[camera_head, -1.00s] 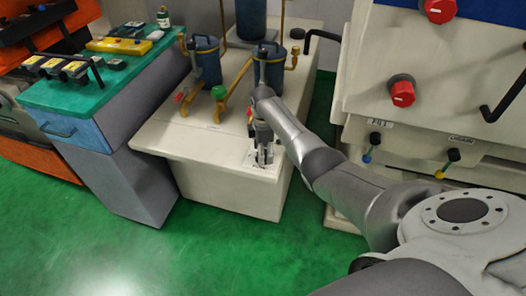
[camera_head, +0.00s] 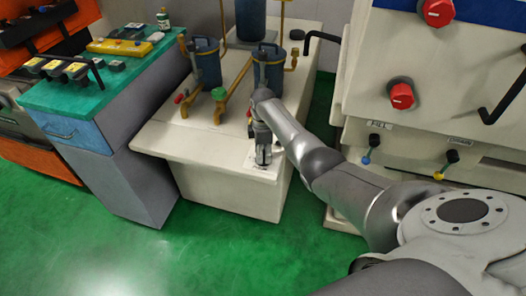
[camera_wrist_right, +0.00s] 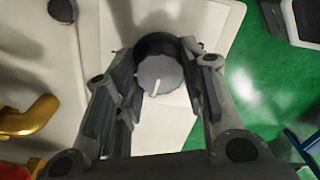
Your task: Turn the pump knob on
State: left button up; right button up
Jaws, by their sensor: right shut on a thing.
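The pump knob (camera_wrist_right: 160,76) is a round grey dial with a white pointer line and a dark rim, seen from above in the right wrist view. It sits on a pale plate on the white pump unit (camera_head: 215,185). My right gripper (camera_wrist_right: 160,80) has its two fingers on either side of the knob and is shut on it. In the head view the right gripper (camera_head: 263,158) points down at the front right of the unit's top and hides the knob there. My left gripper is not in view.
A green-topped cabinet (camera_head: 95,90) is at left. The machine with red knobs (camera_head: 401,95) is at right.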

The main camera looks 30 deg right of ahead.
jog(key=m+p, duration=0.1)
jog(key=m, duration=0.2)
jog(key=shift+r+p, duration=0.15)
jog(key=shift+p, duration=0.15)
jog(key=m+p, duration=0.1)
jog(key=m, duration=0.3)
jog(key=shift+m, duration=0.4)
jog(key=m+p, duration=0.1)
jog(key=m, duration=0.3)
jog(key=shift+m, duration=0.3)
jog(key=m, duration=0.4)
jog(key=shift+w+m+p, duration=0.1)
jog(key=shift+m+p, duration=0.2)
jog(key=shift+p, duration=0.05)
jog(key=o, duration=1)
notch_tip(320, 180, up, 12)
jog(key=shift+f, duration=0.1)
